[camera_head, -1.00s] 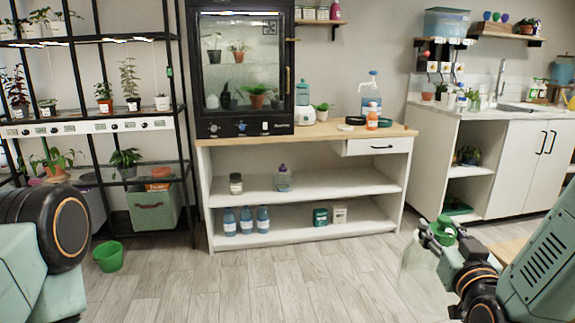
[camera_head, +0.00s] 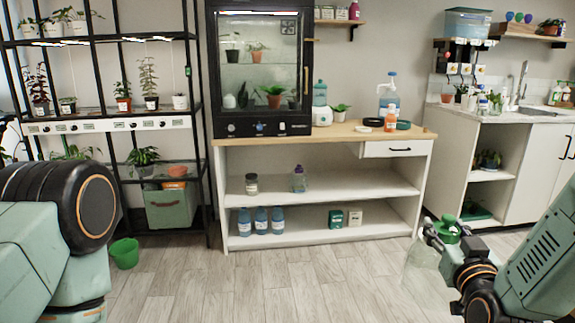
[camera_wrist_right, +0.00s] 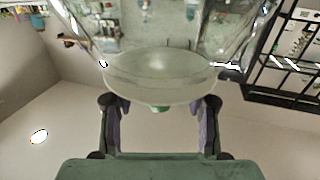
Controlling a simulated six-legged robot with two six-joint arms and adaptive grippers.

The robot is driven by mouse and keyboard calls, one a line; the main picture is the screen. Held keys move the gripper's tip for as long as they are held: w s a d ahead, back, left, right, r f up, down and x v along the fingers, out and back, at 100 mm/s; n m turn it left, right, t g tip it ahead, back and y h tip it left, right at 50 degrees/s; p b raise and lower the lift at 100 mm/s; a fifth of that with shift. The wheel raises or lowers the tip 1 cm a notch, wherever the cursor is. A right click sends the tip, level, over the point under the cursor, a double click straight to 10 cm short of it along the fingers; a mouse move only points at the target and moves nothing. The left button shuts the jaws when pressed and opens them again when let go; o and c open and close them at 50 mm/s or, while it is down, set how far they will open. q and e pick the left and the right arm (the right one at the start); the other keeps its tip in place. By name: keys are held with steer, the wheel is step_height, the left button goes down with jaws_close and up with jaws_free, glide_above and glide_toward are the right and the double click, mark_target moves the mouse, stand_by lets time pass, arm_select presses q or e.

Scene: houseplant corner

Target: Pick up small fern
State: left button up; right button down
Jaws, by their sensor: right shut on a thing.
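A small leafy green plant in a light pot (camera_head: 341,113) stands on the wooden bench top, right of the glass-fronted cabinet; it may be the small fern, but I cannot be sure at this size. My right gripper (camera_head: 440,232) is at the lower right, well apart from that plant. It is shut on a clear glass vessel with a green top (camera_head: 421,258), held above the floor. The clear vessel (camera_wrist_right: 158,80) fills the upper part of the right wrist view, between the fingers (camera_wrist_right: 159,108). My left arm shows at the lower left; its gripper is out of view.
The bench (camera_head: 325,142) also bears bottles and dark round lids; its open shelves hold bottles and small boxes. A black plant rack (camera_head: 205,190) stands left, with a green bucket (camera_head: 125,253) before it. A sink counter (camera_head: 530,122) is at right. The middle floor is clear.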

steer(key=shift+w+a+r, duration=0.15)
steer(key=shift+a+r, duration=0.1)
steer(key=shift+r, duration=0.05)
steer(key=shift+s+a+r, duration=0.2)
steer(key=shift+a+r, duration=0.05)
steer(key=shift+w+d+f, duration=0.15)
steer(key=shift+f, duration=0.05)
arm_select(q)
steer(key=shift+a+r, duration=0.15)
steer(key=shift+r, duration=0.1)
